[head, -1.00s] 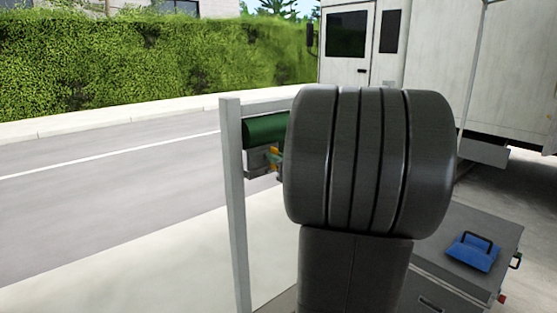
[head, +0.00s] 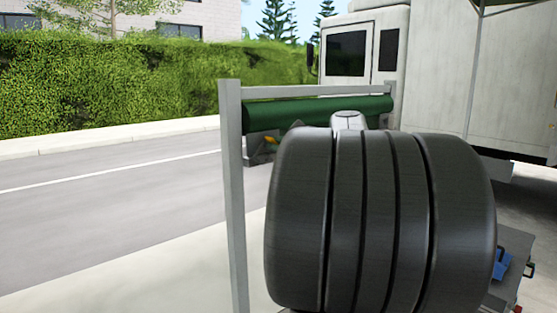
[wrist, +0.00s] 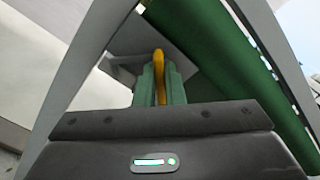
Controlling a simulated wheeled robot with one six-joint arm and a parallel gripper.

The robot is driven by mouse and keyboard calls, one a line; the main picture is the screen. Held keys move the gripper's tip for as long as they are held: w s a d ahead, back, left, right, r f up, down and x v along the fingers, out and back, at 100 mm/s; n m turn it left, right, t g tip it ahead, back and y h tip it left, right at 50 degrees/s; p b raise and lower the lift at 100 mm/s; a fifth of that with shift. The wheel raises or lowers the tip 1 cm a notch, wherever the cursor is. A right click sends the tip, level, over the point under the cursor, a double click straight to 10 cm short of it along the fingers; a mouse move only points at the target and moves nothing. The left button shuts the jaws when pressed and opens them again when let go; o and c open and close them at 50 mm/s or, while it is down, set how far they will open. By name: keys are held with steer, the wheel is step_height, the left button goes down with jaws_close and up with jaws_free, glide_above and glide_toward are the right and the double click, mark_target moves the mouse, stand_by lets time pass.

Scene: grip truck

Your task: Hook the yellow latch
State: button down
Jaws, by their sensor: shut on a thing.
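The yellow latch (wrist: 158,62) stands upright between the two green fingers of my gripper (wrist: 160,84) in the wrist view. The fingers are shut on it, and its lower part lies between them. A small yellow piece of the latch (head: 270,140) also shows in the head view, under the left end of a green roll (head: 318,112). In the head view my dark arm hides most of the gripper. What the latch joins to is hard to tell.
A grey metal frame (head: 232,180) carries the green roll, which runs close on the right in the wrist view. A white truck (head: 440,80) stands behind. A grey case with a blue item (head: 502,263) is at lower right. Road and hedge lie to the left.

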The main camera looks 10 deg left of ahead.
steer(key=n+b, duration=0.2)
steer(key=b, duration=0.1)
steer(key=n+b, duration=0.6)
steer(key=shift+f, duration=0.3)
steer(key=shift+n, duration=0.4)
steer(key=c, duration=1.5)
jaws_free()
steer(key=shift+s, duration=0.1)
steer(key=b+v, duration=0.1)
steer(key=v, duration=1.2)
steer(key=shift+s+d, duration=0.2)
steer(key=shift+d, duration=0.1)
